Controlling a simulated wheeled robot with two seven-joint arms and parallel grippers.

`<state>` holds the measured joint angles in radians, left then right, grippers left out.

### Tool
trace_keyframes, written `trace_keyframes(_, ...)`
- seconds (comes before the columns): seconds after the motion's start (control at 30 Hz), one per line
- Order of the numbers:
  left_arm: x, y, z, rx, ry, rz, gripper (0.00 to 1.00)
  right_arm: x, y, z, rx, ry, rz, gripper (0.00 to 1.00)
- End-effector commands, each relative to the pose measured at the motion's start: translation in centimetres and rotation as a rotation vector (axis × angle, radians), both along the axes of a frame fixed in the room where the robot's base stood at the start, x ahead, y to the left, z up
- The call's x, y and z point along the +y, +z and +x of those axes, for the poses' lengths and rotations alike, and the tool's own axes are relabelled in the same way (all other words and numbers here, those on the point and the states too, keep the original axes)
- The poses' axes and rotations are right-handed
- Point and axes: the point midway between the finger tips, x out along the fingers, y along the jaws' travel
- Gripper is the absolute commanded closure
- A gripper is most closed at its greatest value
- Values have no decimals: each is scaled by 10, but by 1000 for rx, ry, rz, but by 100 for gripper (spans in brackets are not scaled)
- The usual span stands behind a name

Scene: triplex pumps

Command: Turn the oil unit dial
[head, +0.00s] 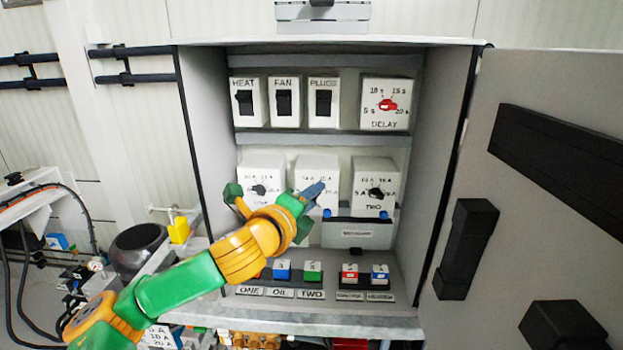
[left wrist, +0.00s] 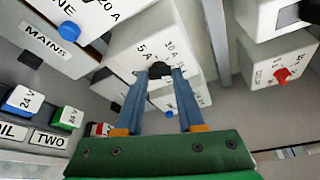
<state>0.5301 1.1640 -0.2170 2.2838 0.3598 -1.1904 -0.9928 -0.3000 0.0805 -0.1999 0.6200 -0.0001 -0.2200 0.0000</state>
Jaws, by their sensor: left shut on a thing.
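The oil unit (head: 317,166) is the white middle box in the cabinet's second row, between two similar boxes. My left gripper (head: 313,191) is in front of it and hides its dial and part of its scale in the head view. In the left wrist view, my gripper's two blue fingers (left wrist: 158,74) are shut on the black dial (left wrist: 159,68), one on each side. Scale marks such as 5 A and 10 A show around the dial on the white box (left wrist: 128,42). The dial's pointer direction cannot be made out. My right gripper is not in view.
Unit TWO (head: 373,177) stands right of the oil unit, the left box (head: 262,168) is left of it. Switches and a red DELAY dial (head: 387,104) sit above. The cabinet door (head: 545,190) stands open at right.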

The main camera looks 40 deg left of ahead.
Motion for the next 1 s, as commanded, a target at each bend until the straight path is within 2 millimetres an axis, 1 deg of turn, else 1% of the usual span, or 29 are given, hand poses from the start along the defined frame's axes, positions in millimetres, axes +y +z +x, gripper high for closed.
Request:
trace_keyframes(0.03, 1, 9, 0, 15, 4, 37, 100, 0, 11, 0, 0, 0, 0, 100)
trace_keyframes(0.2, 0, 8, 1, 94, 4, 172, 100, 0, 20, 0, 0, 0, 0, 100)
trace_keyframes(0.7, -3, 9, 3, 324, 5, 552, 100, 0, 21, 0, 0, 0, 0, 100)
trace_keyframes(1.0, -4, 9, 3, 415, 8, 698, 100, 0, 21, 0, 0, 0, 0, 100)
